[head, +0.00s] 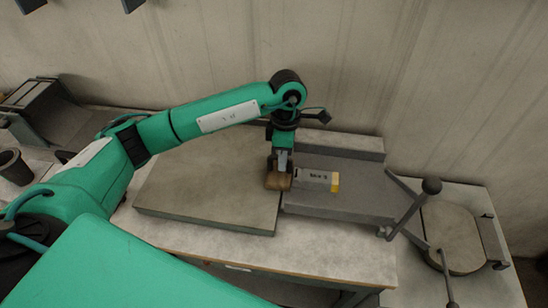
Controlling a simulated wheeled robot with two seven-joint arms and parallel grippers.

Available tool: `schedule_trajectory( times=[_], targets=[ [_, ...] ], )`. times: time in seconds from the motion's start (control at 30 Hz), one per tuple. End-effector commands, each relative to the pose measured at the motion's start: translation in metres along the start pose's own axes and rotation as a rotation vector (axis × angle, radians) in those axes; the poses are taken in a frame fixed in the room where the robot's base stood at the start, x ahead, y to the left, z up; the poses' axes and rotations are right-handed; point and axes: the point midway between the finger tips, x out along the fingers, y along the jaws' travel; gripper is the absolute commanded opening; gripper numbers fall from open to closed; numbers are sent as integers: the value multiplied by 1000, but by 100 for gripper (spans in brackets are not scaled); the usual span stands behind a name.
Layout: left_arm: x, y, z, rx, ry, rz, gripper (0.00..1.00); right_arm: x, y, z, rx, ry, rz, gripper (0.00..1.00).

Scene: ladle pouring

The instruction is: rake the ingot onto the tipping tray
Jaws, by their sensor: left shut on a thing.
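My left gripper (281,165) points down over the seam between a flat stone slab (195,190) and the grey tipping tray (345,206). It is shut on a brown wooden-looking piece (278,181), which seems to be the rake. A pale grey ingot (313,179) with dark lettering and a yellow right end lies on the tray, just right of the brown piece. Its left end is close to or touching that piece; I cannot tell which. My right gripper is not in view.
A lever with a dark round knob (432,186) stands at the tray's right side. Beyond it is a round-edged pan (453,238) with a bar handle. A dark cup (14,167) stands at far left. A wall closes off the back.

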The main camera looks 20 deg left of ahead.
Motion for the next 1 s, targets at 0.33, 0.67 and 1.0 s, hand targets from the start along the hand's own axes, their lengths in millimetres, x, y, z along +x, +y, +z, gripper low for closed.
schedule_trajectory(
  times=[0.33,0.67,1.0],
  targets=[
    [1,0,29,1,-1,1,0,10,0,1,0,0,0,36],
    [0,0,55,1,-1,1,0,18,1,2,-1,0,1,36],
    [1,0,65,-1,0,1,0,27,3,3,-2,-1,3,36]
  ],
)
